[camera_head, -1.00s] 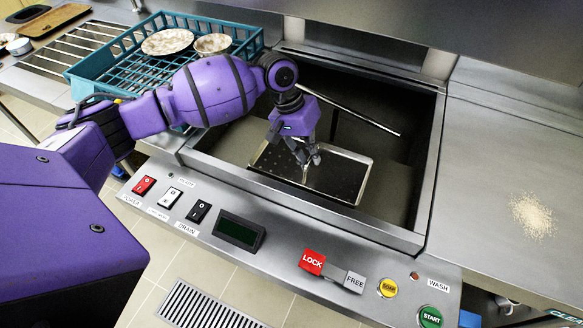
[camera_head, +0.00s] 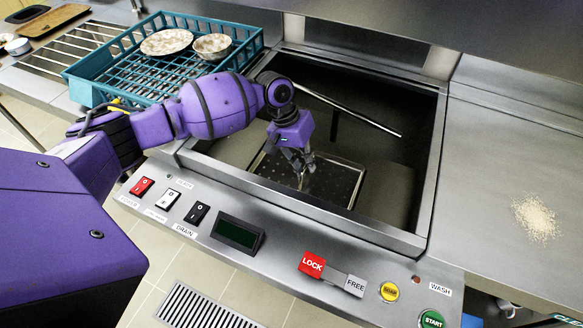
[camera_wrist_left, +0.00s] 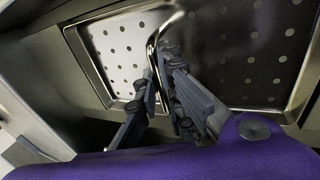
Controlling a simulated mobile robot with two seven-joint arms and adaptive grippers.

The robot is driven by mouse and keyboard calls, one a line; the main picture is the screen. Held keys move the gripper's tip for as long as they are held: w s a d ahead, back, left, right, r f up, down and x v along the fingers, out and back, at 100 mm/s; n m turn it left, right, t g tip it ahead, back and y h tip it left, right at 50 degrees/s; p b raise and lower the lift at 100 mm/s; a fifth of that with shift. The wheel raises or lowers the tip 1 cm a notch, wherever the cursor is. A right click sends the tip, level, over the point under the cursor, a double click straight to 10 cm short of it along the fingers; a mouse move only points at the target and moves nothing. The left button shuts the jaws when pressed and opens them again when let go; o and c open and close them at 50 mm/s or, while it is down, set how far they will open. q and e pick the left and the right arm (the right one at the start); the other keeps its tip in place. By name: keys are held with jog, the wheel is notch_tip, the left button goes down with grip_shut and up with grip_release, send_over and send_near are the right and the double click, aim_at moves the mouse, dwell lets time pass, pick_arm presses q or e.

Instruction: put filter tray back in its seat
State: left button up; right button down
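The filter tray (camera_head: 335,183), a shallow perforated steel tray with a raised rim, lies low inside the open wash tank (camera_head: 400,190), near its front left. It also fills the upper part of the left wrist view (camera_wrist_left: 230,60). Its thin bent handle (camera_wrist_left: 153,48) rises between the fingers. My left gripper (camera_head: 302,168) reaches down over the tray, its fingers closed in on the handle from both sides in the left wrist view (camera_wrist_left: 162,92). The fingers hide part of the tray; whether it sits fully in its seat cannot be told. My right gripper is not in view.
The tank's steel front rim (camera_head: 300,205) and a slanted rod (camera_head: 350,110) lie close to my left arm. A teal rack (camera_head: 110,85) with bowls stands at the left. The control panel with a red LOCK switch (camera_head: 312,264) is in front. Crumbs (camera_head: 536,218) lie on the right counter.

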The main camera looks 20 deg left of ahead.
pick_arm(q)
jog(key=o, duration=0.4)
jog(key=shift+c, duration=0.2)
jog(key=shift+w+r, duration=0.1)
jog(key=v, duration=1.2)
jog(key=shift+p, duration=0.3)
